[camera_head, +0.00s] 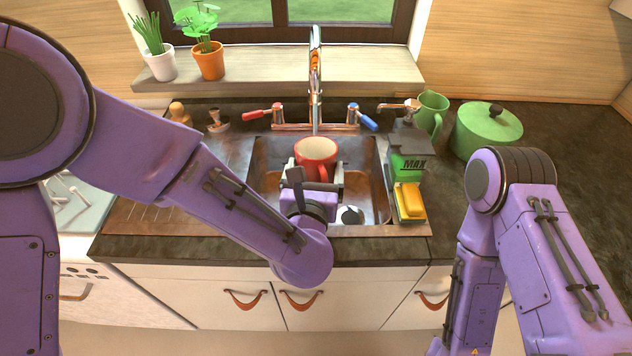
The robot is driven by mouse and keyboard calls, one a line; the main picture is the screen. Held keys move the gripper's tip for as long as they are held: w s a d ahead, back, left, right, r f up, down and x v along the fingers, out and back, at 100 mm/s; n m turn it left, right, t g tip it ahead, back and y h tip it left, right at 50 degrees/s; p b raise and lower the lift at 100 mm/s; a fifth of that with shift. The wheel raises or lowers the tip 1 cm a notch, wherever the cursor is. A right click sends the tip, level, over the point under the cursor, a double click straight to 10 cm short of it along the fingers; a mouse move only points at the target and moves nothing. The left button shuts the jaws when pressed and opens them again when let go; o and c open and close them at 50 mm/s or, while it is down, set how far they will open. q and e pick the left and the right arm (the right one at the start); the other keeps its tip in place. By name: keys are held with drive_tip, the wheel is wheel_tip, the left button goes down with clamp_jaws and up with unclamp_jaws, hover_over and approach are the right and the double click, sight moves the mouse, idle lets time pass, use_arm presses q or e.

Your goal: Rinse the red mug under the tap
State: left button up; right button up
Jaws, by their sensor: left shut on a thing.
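The red mug (317,159) is upright over the sink basin (377,200), with its pale open mouth facing up. My left gripper (318,180) is shut on the mug from the near side and partly hides its lower part. The chrome tap (315,90) stands behind the mug, with its spout roughly above it in the picture. I see no clear stream of water. The tap has a red lever (263,113) at left and a blue lever (362,117) at right. My right arm is at the lower right; its gripper is out of view.
A soap dispenser (407,150) and a yellow sponge (409,200) stand at the sink's right edge. Behind are a green jug (431,111) and a green lidded pot (486,132). Two potted plants stand on the sill (270,72). The right counter (575,140) is mostly clear.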

sight(312, 153)
use_arm(q)
drive_tip(key=w, duration=0.2)
drive_tip(key=w+f+b, duration=0.1)
drive_tip(key=w, duration=0.1)
drive_tip(key=shift+w, duration=0.45)
drive_tip(key=w, duration=0.1)
drive_tip(key=w+b, duration=0.1)
drive_tip(key=w, duration=0.1)
drive_tip(key=w+b, duration=0.1)
drive_tip(key=shift+w+a+f, duration=0.1)
drive_tip(key=shift+w+f, duration=0.05)
drive_tip(key=shift+f, duration=0.2)
drive_tip(key=shift+w+r, duration=0.15)
drive_tip(key=shift+r, duration=0.05)
drive_tip(key=shift+f, duration=0.1)
